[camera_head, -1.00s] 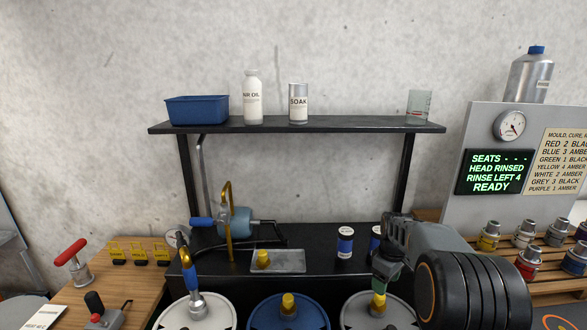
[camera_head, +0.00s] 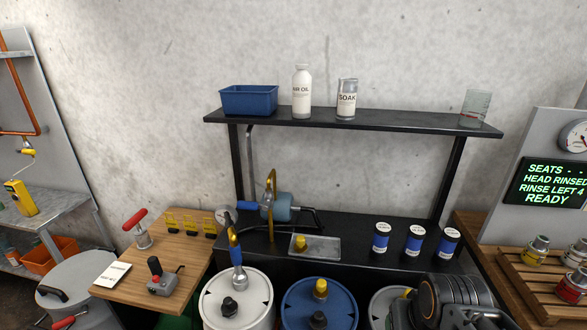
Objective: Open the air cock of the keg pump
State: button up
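A pump-like unit with a blue cylindrical body (camera_head: 282,206) and an upright brass tube (camera_head: 271,190) stands on the black bench. A blue lever or grip (camera_head: 247,205) sticks out at its left, near a round gauge (camera_head: 226,215). A steel fitting with a blue handle (camera_head: 235,250) stands on the white drum (camera_head: 236,298). I cannot tell which part is the air cock, or its setting. The wrist of my arm is at the bottom right, over the right-hand drum, away from the pump-like unit. My gripper (camera_head: 404,312) is partly visible beside it; its fingers are not clear.
A blue drum (camera_head: 319,300) stands beside the white one. Several blue-labelled cans (camera_head: 414,241) and a small tray (camera_head: 326,246) are on the bench. A red-handled tool (camera_head: 136,226) and a control box (camera_head: 162,282) sit on the left wooden table (camera_head: 190,250).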

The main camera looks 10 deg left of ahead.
aim_at(242, 204)
jog(key=k, duration=1.05)
jog(key=u, duration=0.9)
jog(key=i, duration=1.2)
jog(key=z, duration=0.15)
